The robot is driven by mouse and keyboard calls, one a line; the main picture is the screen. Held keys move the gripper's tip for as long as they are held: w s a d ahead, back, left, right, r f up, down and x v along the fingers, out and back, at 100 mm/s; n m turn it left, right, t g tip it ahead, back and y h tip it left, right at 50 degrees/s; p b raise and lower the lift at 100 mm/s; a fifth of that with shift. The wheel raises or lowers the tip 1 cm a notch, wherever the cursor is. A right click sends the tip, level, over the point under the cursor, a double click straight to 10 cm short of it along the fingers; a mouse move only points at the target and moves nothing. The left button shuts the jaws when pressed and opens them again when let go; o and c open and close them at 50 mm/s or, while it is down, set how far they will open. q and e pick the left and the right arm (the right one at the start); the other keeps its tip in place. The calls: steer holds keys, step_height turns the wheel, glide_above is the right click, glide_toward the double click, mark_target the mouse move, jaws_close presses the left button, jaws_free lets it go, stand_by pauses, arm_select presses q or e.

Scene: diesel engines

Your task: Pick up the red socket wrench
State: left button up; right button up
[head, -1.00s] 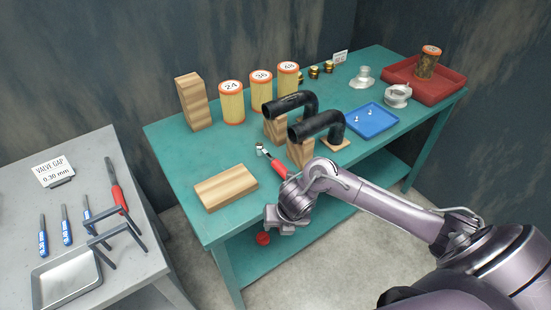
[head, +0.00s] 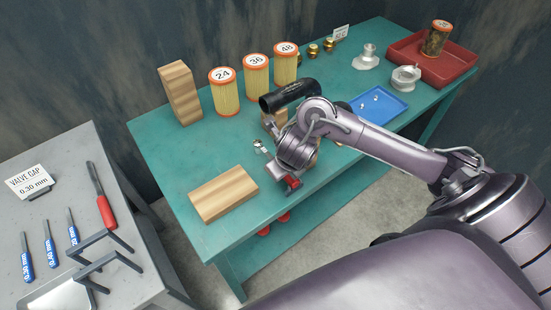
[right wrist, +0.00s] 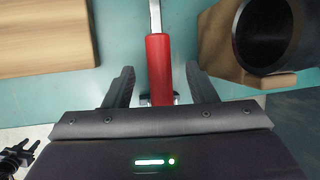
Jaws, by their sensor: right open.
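The red socket wrench (right wrist: 158,66) lies on the teal table. In the right wrist view its red handle runs up the middle, with the bare metal shaft above it. In the head view its metal head (head: 259,146) shows left of my right gripper and a bit of the red handle (head: 292,183) shows by the jaws; my arm hides the rest. My right gripper (right wrist: 160,86) is open, one finger on each side of the handle with a gap to both. Its height above the handle is hard to judge. My left gripper is not in view.
A wooden block (head: 223,193) lies left of the gripper. A black pipe on a wooden support (right wrist: 262,32) stands close to the right finger. Yellow filters (head: 256,78) and a blue tray (head: 379,103) stand farther back. Another red-handled tool (head: 106,212) lies on the grey table.

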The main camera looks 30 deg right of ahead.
steer(key=b+x, duration=0.1)
steer(key=x, duration=0.3)
steer(key=shift+s+a, duration=0.1)
steer(key=shift+w+f, duration=0.4)
steer(key=shift+f, duration=0.15)
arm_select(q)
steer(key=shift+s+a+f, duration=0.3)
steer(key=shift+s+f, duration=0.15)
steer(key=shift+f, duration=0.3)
arm_select(e)
steer(key=shift+r, duration=0.1)
jaws_close()
